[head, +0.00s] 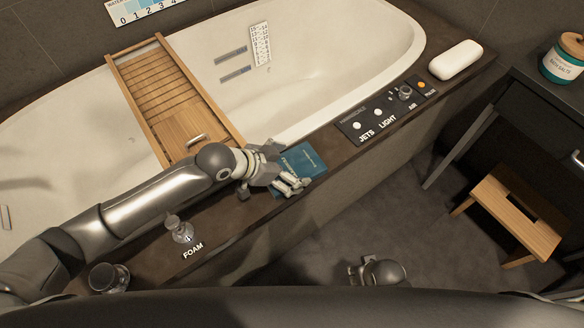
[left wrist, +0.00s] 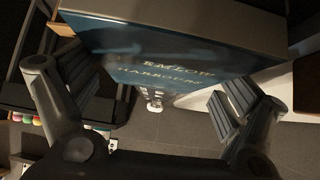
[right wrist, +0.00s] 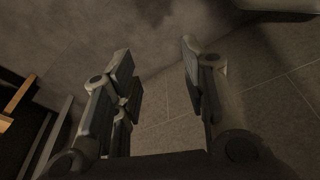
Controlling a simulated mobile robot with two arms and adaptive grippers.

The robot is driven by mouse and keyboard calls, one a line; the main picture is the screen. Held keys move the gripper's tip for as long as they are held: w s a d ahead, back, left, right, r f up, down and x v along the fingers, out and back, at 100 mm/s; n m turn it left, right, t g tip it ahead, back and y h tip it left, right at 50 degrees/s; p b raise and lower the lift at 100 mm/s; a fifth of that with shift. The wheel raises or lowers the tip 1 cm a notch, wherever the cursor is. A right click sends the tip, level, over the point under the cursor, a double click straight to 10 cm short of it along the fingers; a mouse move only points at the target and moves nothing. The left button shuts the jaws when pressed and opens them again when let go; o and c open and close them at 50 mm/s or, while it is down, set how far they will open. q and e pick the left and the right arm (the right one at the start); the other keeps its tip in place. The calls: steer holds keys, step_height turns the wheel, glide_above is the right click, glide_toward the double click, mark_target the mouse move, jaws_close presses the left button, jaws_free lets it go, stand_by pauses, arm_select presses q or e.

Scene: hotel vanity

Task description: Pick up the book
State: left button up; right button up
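The book (head: 304,160) is teal-blue with pale lettering and lies on the dark ledge of the bathtub, at its outer edge. My left gripper (head: 277,170) is at the book and hides its left part. In the left wrist view the book (left wrist: 150,58) shows large across the top, its lettered cover facing the camera. The left fingers (left wrist: 155,100) are spread wide towards either side of it; I cannot tell whether they touch it. My right gripper (head: 372,272) is low over the floor, away from the book. Its fingers (right wrist: 160,80) are apart and empty.
A wooden bath tray (head: 158,85) spans the tub (head: 330,60). The ledge carries a FOAM knob (head: 180,232), a JETS and LIGHT control panel (head: 385,110) and a white soap-like block (head: 456,60). A wooden stool (head: 515,215) and dark table (head: 545,100) stand at right.

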arm_select(q)
steer(key=c, duration=0.7)
steer(key=shift+r, duration=0.1)
